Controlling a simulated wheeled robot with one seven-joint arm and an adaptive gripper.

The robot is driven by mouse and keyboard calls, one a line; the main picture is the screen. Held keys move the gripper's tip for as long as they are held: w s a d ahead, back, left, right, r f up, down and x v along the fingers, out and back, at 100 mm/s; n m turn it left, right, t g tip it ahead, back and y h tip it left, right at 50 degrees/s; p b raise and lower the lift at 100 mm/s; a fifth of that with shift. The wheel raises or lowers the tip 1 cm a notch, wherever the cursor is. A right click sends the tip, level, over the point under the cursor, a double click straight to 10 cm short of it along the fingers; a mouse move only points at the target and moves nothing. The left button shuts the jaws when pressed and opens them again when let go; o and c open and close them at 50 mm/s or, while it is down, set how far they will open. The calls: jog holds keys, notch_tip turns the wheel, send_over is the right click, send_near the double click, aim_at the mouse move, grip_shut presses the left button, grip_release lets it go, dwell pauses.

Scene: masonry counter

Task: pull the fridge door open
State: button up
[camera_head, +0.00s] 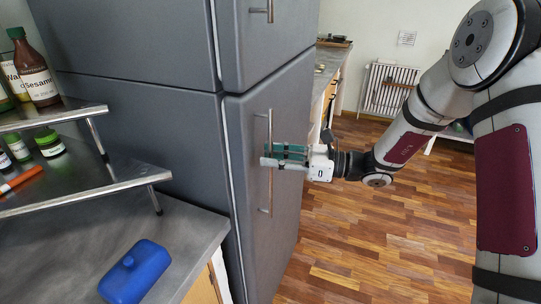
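The grey fridge has a lower door (256,240) and an upper door (268,50). The lower door appears closed, flush with the body (150,130). Its handle (270,193) is a thin upright metal bar. My gripper (268,157) reaches in from the right at the handle's mid-height. Its two fingers, one green and one pale, lie level across the bar, partly hiding it. I cannot tell whether they are closed on it or only around it. The upper door's handle (270,10) is cut off by the top edge.
A metal counter (185,235) with tiered shelves (90,195), bottles, jars and a blue container (136,272) stands left of the fridge. Open wooden floor (390,250) lies to the right. A wooden counter (335,70) and a radiator (390,90) are behind.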

jog(key=shift+w+a, duration=0.1)
jog(key=shift+a, duration=0.4)
grip_shut()
jog(key=shift+d, duration=0.15)
